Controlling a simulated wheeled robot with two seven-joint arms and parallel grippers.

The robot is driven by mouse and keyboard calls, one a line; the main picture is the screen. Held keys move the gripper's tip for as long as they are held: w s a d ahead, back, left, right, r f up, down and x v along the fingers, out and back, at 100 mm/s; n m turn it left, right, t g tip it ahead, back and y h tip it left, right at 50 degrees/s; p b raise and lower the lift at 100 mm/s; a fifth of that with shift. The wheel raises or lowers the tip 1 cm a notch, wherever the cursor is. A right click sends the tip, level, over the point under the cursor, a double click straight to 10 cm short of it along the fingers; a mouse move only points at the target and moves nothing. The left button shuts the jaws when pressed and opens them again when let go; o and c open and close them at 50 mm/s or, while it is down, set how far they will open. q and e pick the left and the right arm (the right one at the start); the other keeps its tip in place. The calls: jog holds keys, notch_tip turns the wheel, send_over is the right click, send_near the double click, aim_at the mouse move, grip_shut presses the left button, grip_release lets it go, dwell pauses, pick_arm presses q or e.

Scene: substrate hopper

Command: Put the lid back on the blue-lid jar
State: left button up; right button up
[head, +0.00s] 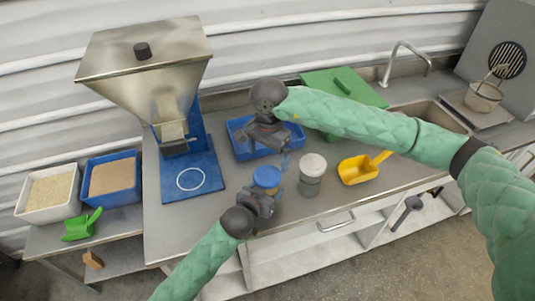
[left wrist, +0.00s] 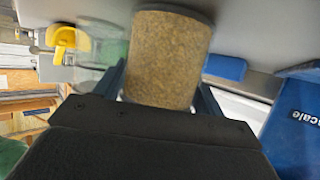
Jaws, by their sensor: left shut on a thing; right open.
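The blue-lid jar shows in the head view with its round blue lid (head: 267,176) on top; I cannot tell how firmly the lid sits. My left gripper (head: 268,198) is shut around the jar's side from the front. In the left wrist view the jar body (left wrist: 168,58), full of brown grains, is between the two fingers. My right gripper (head: 282,156) is open and empty, just behind and above the jar, apart from the lid as far as I can tell.
A grey-lid jar (head: 312,168) stands close to the right, with a yellow scoop (head: 358,170) beyond it. A blue tray (head: 238,142) lies behind, partly hidden by my right gripper. The hopper (head: 150,75) stands left on its blue base (head: 205,172). Bare counter lies in front left.

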aim_at(267, 174)
jog(key=n, duration=0.6)
jog(key=shift+n, duration=0.4)
jog(key=shift+s+a+f, duration=0.1)
jog(key=shift+f, duration=3.9)
jog(key=c, duration=1)
jog(key=shift+m, duration=0.3)
